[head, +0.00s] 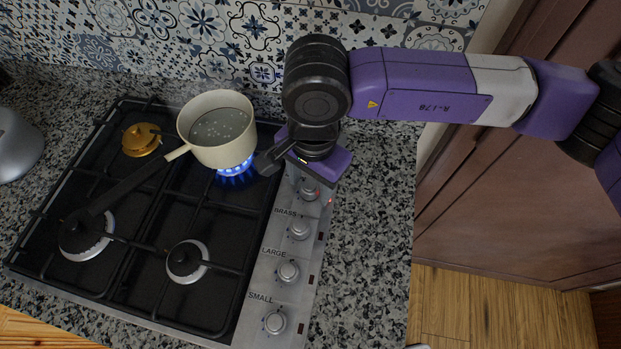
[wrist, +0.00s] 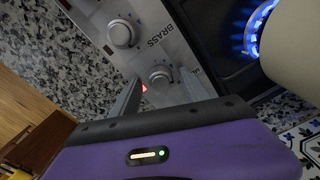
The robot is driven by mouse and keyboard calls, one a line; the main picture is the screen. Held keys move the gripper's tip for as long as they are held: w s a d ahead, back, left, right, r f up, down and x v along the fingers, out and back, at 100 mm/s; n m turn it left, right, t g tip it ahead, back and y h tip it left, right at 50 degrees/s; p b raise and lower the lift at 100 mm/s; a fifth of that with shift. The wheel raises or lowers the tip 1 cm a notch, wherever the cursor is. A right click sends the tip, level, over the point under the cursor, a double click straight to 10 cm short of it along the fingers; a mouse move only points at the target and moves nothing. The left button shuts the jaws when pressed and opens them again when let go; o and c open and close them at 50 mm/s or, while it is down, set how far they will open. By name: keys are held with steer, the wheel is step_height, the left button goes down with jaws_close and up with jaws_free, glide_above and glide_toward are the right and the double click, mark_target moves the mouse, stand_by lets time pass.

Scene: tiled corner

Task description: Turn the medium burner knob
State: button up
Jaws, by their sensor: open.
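A control panel (head: 262,290) runs along the right side of the hob with a column of knobs. The topmost knob (head: 308,191) is partly covered by my gripper (head: 313,175), and its label is hidden in the head view. In the wrist view this knob (wrist: 160,77) lies between the two spread fingertips of my gripper (wrist: 161,80), with a partly hidden label beside it. Contact cannot be told. A red light (wrist: 143,88) glows beside it. The knob marked BRASS (head: 299,229) is the neighbouring one, also seen in the wrist view (wrist: 122,33). My gripper is open and empty.
A cream pot (head: 207,150) with bubbling liquid stands over a lit blue flame (head: 236,170), close to my gripper. Knobs marked LARGE (head: 287,271) and SMALL (head: 274,321) are nearer the front. Bare granite counter (head: 370,220) lies to the right; a tiled wall (head: 250,40) is behind.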

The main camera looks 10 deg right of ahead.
jaws_close()
steer(key=shift+f+m+b, duration=0.15)
steer(key=shift+m+b, duration=0.25)
steer(key=shift+b, duration=0.2)
steer(key=shift+f+m+b, duration=0.15)
steer(key=shift+m+b, duration=0.45)
steer(key=shift+b, duration=0.25)
steer(key=m+b, duration=0.3)
steer(key=b, duration=0.1)
steer(key=m+b, duration=0.3)
steer(key=shift+m+b, duration=0.3)
steer(key=shift+m, duration=0.1)
steer(key=shift+r+m+b, duration=0.2)
steer(key=shift+m+b, duration=0.75)
steer(key=shift+m, duration=0.05)
steer(key=shift+r, duration=0.1)
